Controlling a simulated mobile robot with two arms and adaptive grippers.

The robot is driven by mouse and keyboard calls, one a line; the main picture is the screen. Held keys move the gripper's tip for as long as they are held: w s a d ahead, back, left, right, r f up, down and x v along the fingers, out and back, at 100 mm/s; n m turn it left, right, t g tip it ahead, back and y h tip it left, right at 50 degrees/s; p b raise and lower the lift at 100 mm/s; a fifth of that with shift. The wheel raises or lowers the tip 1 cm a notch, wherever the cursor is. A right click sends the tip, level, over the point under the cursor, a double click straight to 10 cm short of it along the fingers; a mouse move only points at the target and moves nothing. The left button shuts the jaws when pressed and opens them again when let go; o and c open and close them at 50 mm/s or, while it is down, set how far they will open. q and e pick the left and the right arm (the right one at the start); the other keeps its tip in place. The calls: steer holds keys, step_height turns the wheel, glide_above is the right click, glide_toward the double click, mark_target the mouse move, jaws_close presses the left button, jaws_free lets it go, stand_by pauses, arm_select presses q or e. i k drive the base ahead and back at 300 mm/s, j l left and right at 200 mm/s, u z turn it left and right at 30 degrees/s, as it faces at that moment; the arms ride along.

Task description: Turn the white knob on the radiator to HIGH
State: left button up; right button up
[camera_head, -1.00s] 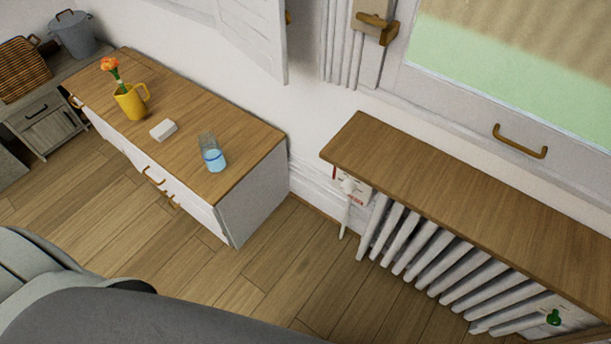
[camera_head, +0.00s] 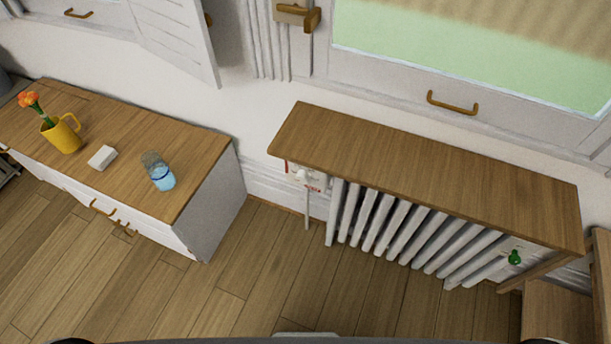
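The white radiator (camera_head: 400,232) stands against the wall under a wooden shelf (camera_head: 430,178). At its left end, just below the shelf edge, is a small white knob (camera_head: 302,176) in front of a pale plate with red marks (camera_head: 318,183). The plate's lettering and the knob's setting are too small to read. A white pipe runs down below the knob to the floor. A green knob (camera_head: 514,257) sits at the radiator's right end. Neither of my grippers is in view.
A low cabinet (camera_head: 130,135) at left carries a yellow mug with orange flowers (camera_head: 62,134), a white block (camera_head: 102,158) and a glass of blue liquid (camera_head: 158,172). Wooden furniture (camera_head: 560,312) stands at lower right. The wooden floor (camera_head: 270,275) between is clear.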

mark_target(303, 177)
steer(key=j+z, duration=0.25)
steer(key=j, duration=0.55)
steer(key=j+z, duration=0.3)
steer(key=j, duration=0.55)
steer(key=j+z, duration=0.25)
steer(key=j, duration=0.6)
